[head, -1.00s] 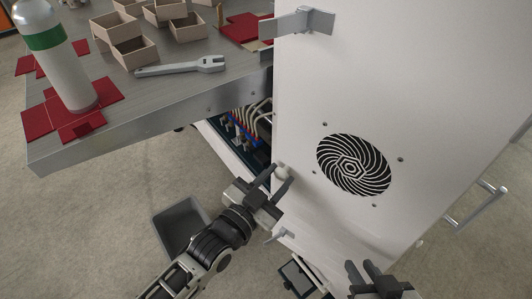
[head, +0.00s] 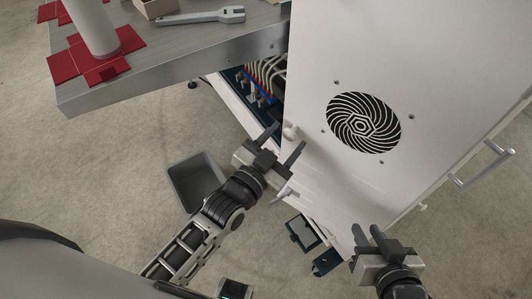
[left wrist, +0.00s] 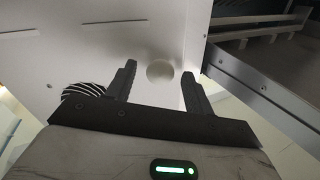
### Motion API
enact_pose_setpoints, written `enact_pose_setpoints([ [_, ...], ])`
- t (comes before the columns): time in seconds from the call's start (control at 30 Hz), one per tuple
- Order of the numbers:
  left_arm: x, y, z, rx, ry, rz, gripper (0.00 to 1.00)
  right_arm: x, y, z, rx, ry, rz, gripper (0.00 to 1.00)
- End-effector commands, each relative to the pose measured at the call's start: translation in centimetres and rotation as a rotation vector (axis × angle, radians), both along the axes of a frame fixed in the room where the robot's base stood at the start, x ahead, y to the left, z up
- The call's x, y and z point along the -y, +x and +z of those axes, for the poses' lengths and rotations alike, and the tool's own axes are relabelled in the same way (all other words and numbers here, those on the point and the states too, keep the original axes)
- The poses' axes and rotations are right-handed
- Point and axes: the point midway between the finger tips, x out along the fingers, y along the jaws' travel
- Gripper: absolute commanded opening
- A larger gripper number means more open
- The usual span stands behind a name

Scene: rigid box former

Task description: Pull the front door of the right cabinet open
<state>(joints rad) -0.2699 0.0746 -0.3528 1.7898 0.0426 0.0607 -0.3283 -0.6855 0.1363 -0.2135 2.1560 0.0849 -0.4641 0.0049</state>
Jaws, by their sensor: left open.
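The white front door (head: 330,60) of the cabinet has a round black-and-white vent and stands partly open in the head view. Colored wiring (head: 264,75) shows inside past its left edge. A round white knob (head: 290,131) sits near that edge. My left gripper (head: 285,140) is open at the knob. In the left wrist view, the knob (left wrist: 160,72) appears between the spread fingers, with gaps on both sides; contact cannot be seen. My right gripper (head: 377,239) is at the lower right, fingers apart and empty, near the door's lower part.
A metal table (head: 150,72) with a wrench (head: 205,16), red pieces (head: 75,64) and a cylinder stands at the upper left. A grey bin (head: 196,181) is on the floor left of my left arm. A metal handle (head: 480,165) sticks out at the right.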

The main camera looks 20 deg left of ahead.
Motion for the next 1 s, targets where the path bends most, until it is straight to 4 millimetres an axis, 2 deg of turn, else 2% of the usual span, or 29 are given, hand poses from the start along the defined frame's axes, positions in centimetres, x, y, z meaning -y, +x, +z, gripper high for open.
enact_pose_setpoints([
  [0.17,-1.1,-2.9,-0.1,-0.004,0.002,-0.001,0.53,0.0,0.0,0.1,0.001,-0.001,0.0,0.26],
  [0.4,-3.1,-8.5,-0.2,-0.007,0.001,-0.001,0.53,0.0,0.0,0.0,0.001,-0.001,0.0,0.26],
  [0.6,-4.5,-12.2,-0.1,-0.005,0.001,-0.002,0.53,0.0,0.0,-0.1,0.0,0.001,0.001,0.26],
  [0.8,-5.3,-14.2,0.0,-0.001,0.0,-0.001,0.53,0.0,0.0,-0.1,0.0,0.002,0.001,0.26],
  [1.0,-5.4,-14.5,0.0,0.001,0.0,-0.001,0.53,-0.1,0.0,-0.1,0.0,0.002,0.001,0.26],
])
